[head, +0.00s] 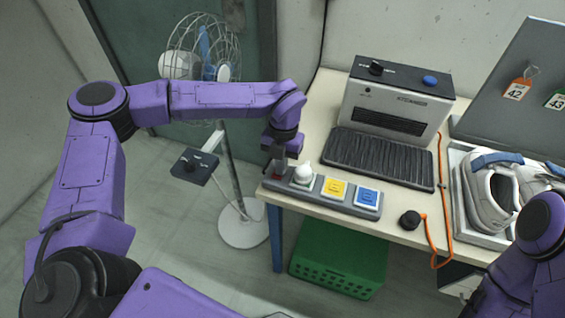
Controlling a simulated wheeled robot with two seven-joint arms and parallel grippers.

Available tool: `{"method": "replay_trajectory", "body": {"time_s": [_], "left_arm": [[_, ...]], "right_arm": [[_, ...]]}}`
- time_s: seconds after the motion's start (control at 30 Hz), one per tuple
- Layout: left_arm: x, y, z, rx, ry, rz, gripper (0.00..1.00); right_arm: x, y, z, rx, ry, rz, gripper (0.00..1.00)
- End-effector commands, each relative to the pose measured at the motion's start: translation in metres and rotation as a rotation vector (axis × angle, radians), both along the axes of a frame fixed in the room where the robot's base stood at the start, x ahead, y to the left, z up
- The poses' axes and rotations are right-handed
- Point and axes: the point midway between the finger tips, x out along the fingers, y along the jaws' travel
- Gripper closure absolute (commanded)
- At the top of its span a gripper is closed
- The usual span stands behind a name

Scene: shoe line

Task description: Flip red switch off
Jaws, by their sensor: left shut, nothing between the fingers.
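A grey switch strip (313,196) lies along the front left edge of the table. The red switch (277,176) is at its left end, and only a little red shows below my gripper. My left gripper (280,171) points down at the red switch, shut and empty. It is right over or touching the switch; I cannot tell which. Whether the switch is on or off is hidden. Only purple links of my right arm show at the lower right; its gripper is out of view.
Along the strip are a white knob (302,174), a yellow switch (333,189) and a blue switch (367,196). Behind stands a grey machine (396,108) with a dark ribbed bed. A shoe tray (463,205) is right, a fan (206,62) left, and a green crate (338,262) below.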

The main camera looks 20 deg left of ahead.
Motion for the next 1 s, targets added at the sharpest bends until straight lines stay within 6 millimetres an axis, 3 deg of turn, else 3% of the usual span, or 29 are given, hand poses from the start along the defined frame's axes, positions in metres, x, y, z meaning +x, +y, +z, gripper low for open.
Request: {"method": "replay_trajectory", "body": {"time_s": [0.03, 0.13, 0.3, 0.4, 0.7, 1.0], "left_arm": [[-0.007, 0.000, -0.007, 0.006, 0.026, -0.001, 1.00], [-0.005, 0.000, 0.006, 0.005, 0.023, -0.002, 1.00], [0.001, -0.002, 0.050, 0.004, 0.006, -0.005, 1.00], [0.007, -0.003, 0.061, 0.004, -0.003, -0.005, 1.00], [0.016, -0.001, 0.124, 0.003, -0.004, -0.003, 1.00], [0.018, -0.001, 0.140, 0.002, -0.001, -0.003, 1.00]], "right_arm": [[0.000, 0.000, 0.000, 0.000, 0.000, 0.000, 0.57], [0.000, 0.000, 0.011, 0.000, 0.000, 0.000, 0.57], [0.000, 0.000, 0.047, 0.000, 0.000, 0.000, 0.57], [0.000, 0.000, 0.024, 0.000, -0.002, 0.000, 0.57], [0.000, 0.000, 0.012, 0.000, 0.000, 0.000, 0.57], [0.000, 0.000, 0.011, 0.000, 0.000, 0.000, 0.57]]}}
